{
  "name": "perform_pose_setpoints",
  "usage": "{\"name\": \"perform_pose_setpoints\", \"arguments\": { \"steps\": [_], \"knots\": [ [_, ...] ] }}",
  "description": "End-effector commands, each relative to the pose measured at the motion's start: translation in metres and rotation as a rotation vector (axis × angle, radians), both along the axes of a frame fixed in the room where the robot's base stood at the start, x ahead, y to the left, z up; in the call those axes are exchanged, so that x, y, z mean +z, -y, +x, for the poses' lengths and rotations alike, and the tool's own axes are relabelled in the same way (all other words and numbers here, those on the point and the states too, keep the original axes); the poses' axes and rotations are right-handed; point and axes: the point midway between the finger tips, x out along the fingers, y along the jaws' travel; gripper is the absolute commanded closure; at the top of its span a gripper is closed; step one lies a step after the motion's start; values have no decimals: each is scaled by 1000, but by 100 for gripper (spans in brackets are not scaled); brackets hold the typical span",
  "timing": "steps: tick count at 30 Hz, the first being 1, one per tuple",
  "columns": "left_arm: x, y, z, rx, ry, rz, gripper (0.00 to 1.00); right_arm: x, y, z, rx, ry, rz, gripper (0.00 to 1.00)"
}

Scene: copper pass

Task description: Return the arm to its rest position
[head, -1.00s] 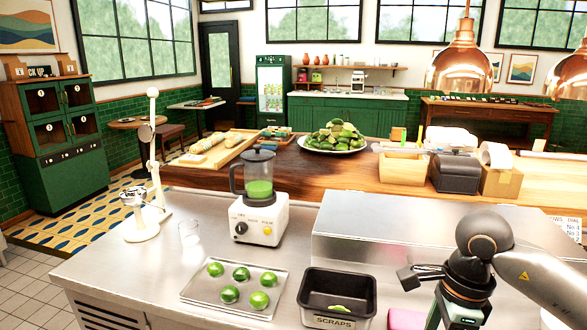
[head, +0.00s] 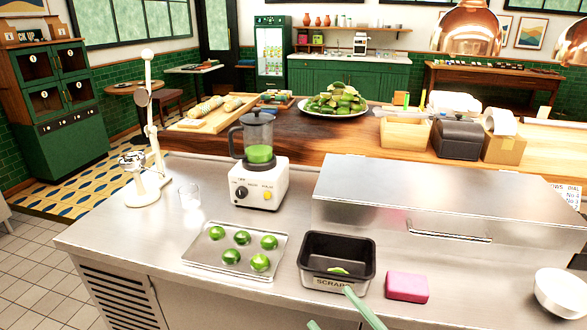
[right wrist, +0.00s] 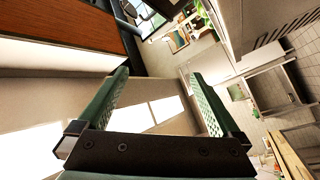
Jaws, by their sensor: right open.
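My right gripper (head: 330,306) shows only as two green fingers at the bottom edge of the head view, in front of the steel counter (head: 140,240). They are apart with nothing between them. In the right wrist view the same open, empty fingers (right wrist: 158,75) reach up, with a tilted view of the room behind them. Most of the right arm is out of the head view. My left gripper is not in view.
Near the fingers are a black scraps bin (head: 313,282), a pink block (head: 407,287) and a white bowl (head: 561,292). A tray (head: 205,258) of several limes, a blender (head: 260,185), a glass (head: 190,196) and a juicer (head: 150,185) stand left. A steel lid (head: 430,195) lies behind.

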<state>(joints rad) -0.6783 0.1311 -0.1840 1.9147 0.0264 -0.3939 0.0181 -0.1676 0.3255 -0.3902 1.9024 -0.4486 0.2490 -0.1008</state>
Motion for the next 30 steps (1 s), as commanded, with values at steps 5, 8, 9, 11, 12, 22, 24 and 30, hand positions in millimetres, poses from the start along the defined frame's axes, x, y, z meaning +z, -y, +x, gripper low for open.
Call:
{"name": "perform_pose_setpoints", "arguments": {
  "steps": [5, 8, 9, 11, 12, 22, 24, 30],
  "knots": [
    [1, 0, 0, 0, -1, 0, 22, -124, 54, -35, -262, -562, 209, 0],
    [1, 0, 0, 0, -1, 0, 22, -180, 73, -72, -374, -814, 293, 0],
    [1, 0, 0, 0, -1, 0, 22, -198, 78, -88, -410, -897, 320, 0],
    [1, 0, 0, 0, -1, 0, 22, -220, 83, -111, -457, -1005, 354, 0],
    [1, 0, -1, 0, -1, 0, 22, -231, 86, -124, -482, -1064, 372, 0],
    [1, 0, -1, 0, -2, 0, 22, -249, 90, -147, -524, -1164, 404, 0],
    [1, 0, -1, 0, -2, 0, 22, -249, 90, -147, -524, -1164, 404, 0],
    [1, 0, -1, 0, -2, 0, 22, -249, 90, -147, -524, -1164, 404, 0]
  ]
}}
